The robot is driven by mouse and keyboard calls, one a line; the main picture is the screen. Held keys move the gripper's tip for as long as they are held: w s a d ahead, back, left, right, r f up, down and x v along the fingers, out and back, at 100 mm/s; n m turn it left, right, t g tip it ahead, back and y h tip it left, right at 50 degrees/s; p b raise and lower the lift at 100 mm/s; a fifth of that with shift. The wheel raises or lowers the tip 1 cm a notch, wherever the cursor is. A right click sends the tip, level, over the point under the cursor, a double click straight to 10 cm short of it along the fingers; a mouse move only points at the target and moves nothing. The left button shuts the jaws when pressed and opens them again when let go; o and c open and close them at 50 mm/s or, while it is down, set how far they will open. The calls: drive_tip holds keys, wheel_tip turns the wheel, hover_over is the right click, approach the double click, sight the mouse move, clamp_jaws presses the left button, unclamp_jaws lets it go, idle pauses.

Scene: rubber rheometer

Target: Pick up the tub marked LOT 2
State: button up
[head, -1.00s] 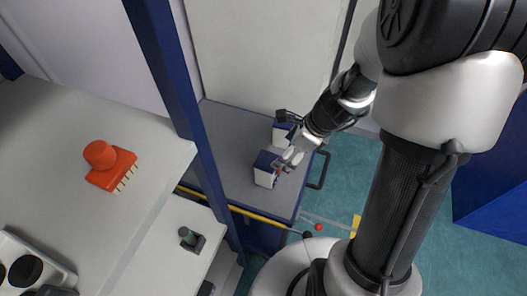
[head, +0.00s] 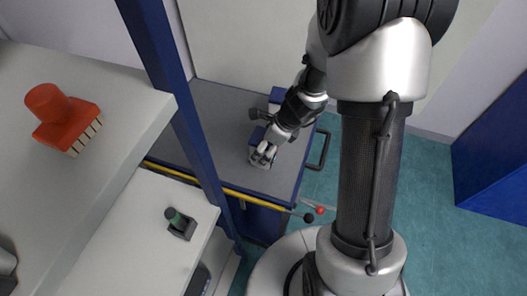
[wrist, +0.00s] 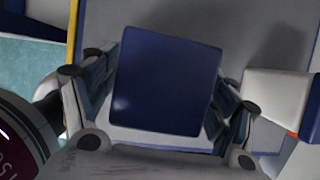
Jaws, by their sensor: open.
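A white tub with a square dark blue lid (wrist: 168,80) fills the middle of the wrist view. In the head view this tub (head: 256,136) stands on the grey cart top, partly covered by my gripper (head: 264,153). My gripper is open, with one finger on each side of the tub. I cannot tell whether the fingers touch it. A second tub (head: 276,96) with a blue lid stands just behind, partly hidden by my arm. No lot marking is readable on either tub.
The grey cart top (head: 215,105) has free room left of the tubs. A blue post (head: 170,75) and a yellow bar (head: 245,195) stand in front of it. A dark handle (head: 319,150) is at its right edge. An orange brush (head: 68,122) lies on the near shelf.

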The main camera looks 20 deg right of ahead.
drive_tip(key=shift+w+a+f, duration=0.1)
drive_tip(key=shift+a+f, duration=0.05)
drive_tip(key=shift+f, duration=0.4)
drive_tip(key=shift+r, duration=0.1)
drive_tip(key=shift+c, duration=0.3)
drive_tip(key=c, duration=1.2)
